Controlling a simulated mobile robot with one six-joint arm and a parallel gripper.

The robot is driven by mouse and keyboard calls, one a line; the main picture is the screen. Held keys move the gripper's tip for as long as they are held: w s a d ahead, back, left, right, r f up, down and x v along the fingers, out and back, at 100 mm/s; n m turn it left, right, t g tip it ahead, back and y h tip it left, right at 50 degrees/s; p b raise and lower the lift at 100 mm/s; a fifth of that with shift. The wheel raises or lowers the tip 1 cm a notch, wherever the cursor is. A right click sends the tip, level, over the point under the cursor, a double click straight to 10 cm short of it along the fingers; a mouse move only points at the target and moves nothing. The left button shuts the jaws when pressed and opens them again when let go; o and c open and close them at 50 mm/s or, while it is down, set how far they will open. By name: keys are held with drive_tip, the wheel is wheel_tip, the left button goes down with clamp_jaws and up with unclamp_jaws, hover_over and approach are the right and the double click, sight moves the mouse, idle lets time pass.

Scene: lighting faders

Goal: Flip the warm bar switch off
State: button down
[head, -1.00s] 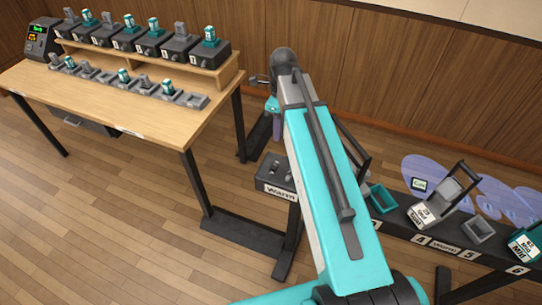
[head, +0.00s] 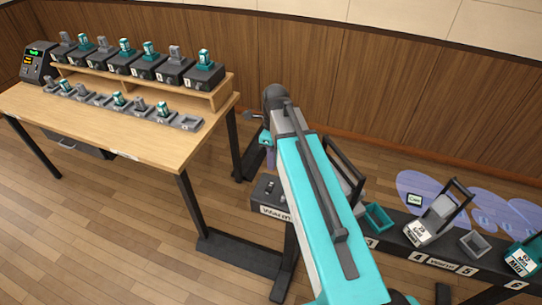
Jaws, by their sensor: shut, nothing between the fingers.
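The warm bar switch box (head: 262,196) is a dark box on a stand at the centre of the head view, with a white "Warm" label on its front. A small grey switch part (head: 269,187) shows on its top; its position is too small to tell. My teal arm covers the right side of the box. My gripper (head: 270,163) shows small beyond the arm, as a purplish end below a teal wrist part. It appears above and behind the box, apart from it. It is shut and empty, and its fingertips are hard to make out.
A wooden table (head: 130,135) at left holds a shelf with several fader units (head: 203,75) and a small screen box (head: 38,62). A dark bar (head: 395,228) with numbered labels, timers and trays runs at right. Purple ovals (head: 485,208) lie behind it. Floor is clear at lower left.

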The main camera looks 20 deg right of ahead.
sight(269, 189)
drive_tip(key=shift+s+a+f+p, duration=0.15)
drive_tip(key=shift+f+p, duration=0.35)
drive_tip(key=shift+f, duration=1.2)
drive_tip(key=shift+s+a+f+p, duration=0.15)
drive_tip(key=shift+f+p, duration=0.35)
drive_tip(key=shift+f, duration=1.15)
drive_tip(key=shift+s+a+f+p, duration=0.15)
drive_tip(key=shift+f+p, duration=0.35)
drive_tip(key=shift+f, duration=1.2)
drive_tip(key=shift+s+a+f, duration=0.1)
drive_tip(key=shift+s, duration=0.05)
